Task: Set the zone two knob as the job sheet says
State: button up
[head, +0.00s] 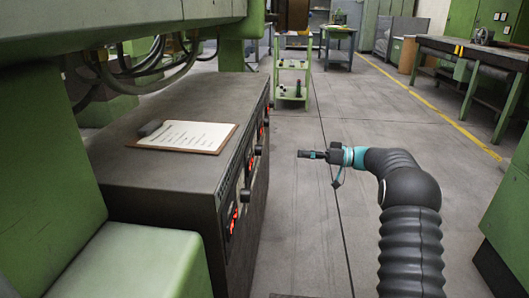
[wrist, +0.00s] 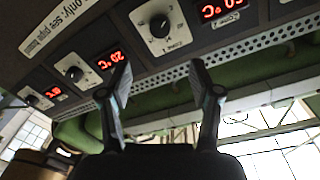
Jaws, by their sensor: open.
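The job sheet (head: 185,135) lies on a clipboard on top of the dark control cabinet (head: 165,175). Its writing is too small to read. Black knobs (head: 245,195) and red displays line the cabinet's right-hand face. In the wrist view a black knob with a white pointer (wrist: 160,25) sits above the fingers. A second knob (wrist: 74,73) and a third (wrist: 32,99) sit lower left, each beside a red display.
A green machine (head: 50,150) stands over and left of the cabinet. The floor (head: 310,225) right of the cabinet is clear. A green trolley (head: 292,80) stands further back, and a workbench (head: 475,50) stands at the back right.

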aim_at(259, 150)
jog(key=w+a, duration=0.1)
jog(key=a, duration=1.2)
jog(key=shift+a+p, duration=0.15)
jog(key=shift+p, duration=0.3)
jog(key=shift+w, duration=0.1)
jog(key=c, duration=1.1)
jog(key=shift+c, duration=0.2)
jog(key=shift+m, duration=0.3)
jog(key=m+p, duration=0.1)
jog(key=m, duration=0.9)
jog(key=shift+w+m+g+h+p, duration=0.1)
jog(key=shift+m+g+h+p, duration=0.2)
jog(key=shift+p, duration=0.1)
